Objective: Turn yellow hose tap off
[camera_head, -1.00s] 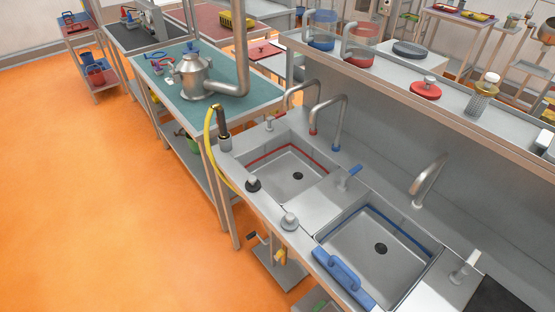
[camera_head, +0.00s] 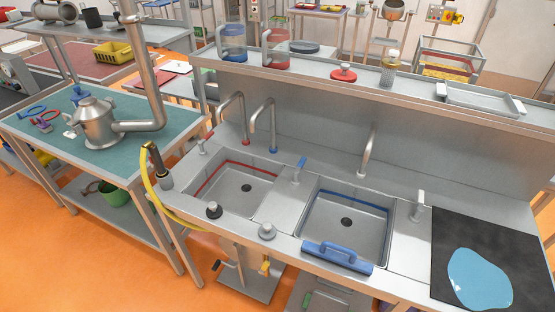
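A yellow hose (camera_head: 150,190) hangs over the left edge of the sink counter, with a dark and metal nozzle (camera_head: 161,172) at its upper end. The hose runs down and along the counter's front edge. Under the counter, below the left sink, a small yellow tap handle (camera_head: 266,264) shows. A black-ended lever (camera_head: 219,265) shows to its left. Which way the yellow handle is set is too small to tell. Neither of my grippers is in view.
The left sink (camera_head: 240,190) has a red rim strip; the right sink (camera_head: 345,222) has a blue one and a blue handled block (camera_head: 337,257) at its front edge. A teal-topped table (camera_head: 120,165) stands to the left. Orange floor (camera_head: 60,265) is open at front left.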

